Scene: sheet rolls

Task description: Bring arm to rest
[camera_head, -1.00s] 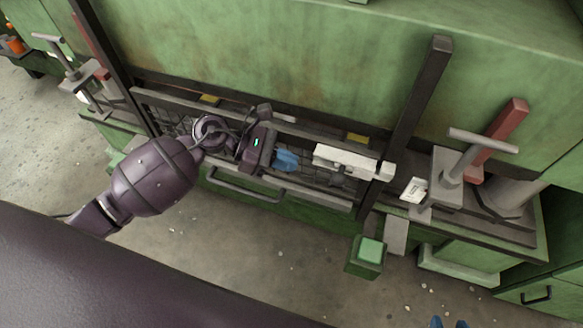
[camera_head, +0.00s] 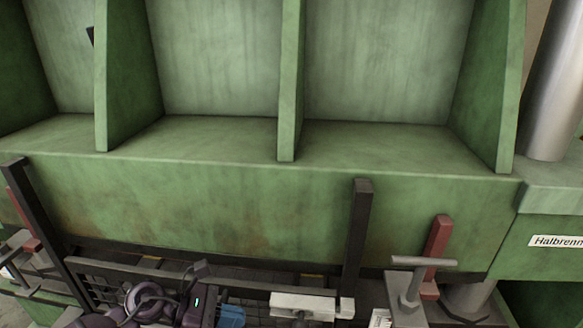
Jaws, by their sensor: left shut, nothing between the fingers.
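My left gripper (camera_head: 231,316) shows at the bottom edge of the head view, with a dark purple wrist and blue fingers. It is shut and empty. It is over the grated trough (camera_head: 100,287) at the front of the green machine, left of a white block (camera_head: 300,304). Most of my left arm is cut off by the lower edge. My right gripper is out of the picture.
The green machine (camera_head: 180,205) fills the view, with open bays above. Dark upright bars (camera_head: 357,235) flank the trough. A grey T-handle clamp (camera_head: 410,285) and a red lever (camera_head: 436,250) stand at the right. A silver column (camera_head: 553,85) rises at upper right.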

